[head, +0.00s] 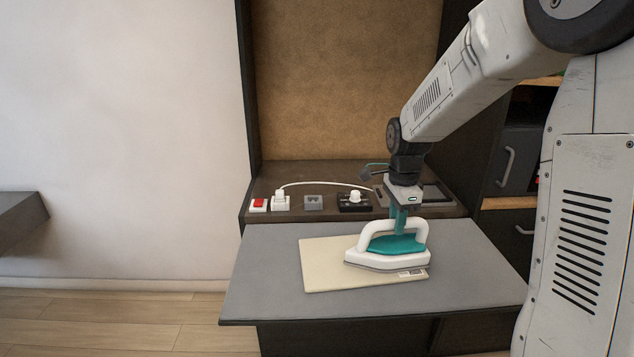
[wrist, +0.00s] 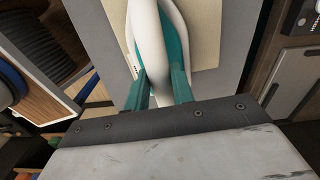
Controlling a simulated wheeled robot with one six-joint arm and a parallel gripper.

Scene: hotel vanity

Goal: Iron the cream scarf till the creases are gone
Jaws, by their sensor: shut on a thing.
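The cream scarf (head: 325,270) lies flat on a grey pull-out board, spread as a rectangle with a small printed label at its near right corner. I cannot make out creases on its visible part. A white and teal iron (head: 387,260) stands upright over the scarf's right part, soleplate down. Whether it touches the cloth is too fine to tell. My gripper (head: 400,228) is above the iron, shut on its white handle. In the wrist view the gripper's teal fingers (wrist: 158,88) flank the handle (wrist: 150,50), and the scarf (wrist: 203,40) shows beside it.
The grey board (head: 260,280) has free room left of the scarf and along its front edge. Behind it, a dark shelf holds a red switch (head: 258,205), a white plug with a cord (head: 281,201), a grey socket (head: 313,202) and a black unit with a white knob (head: 354,202).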

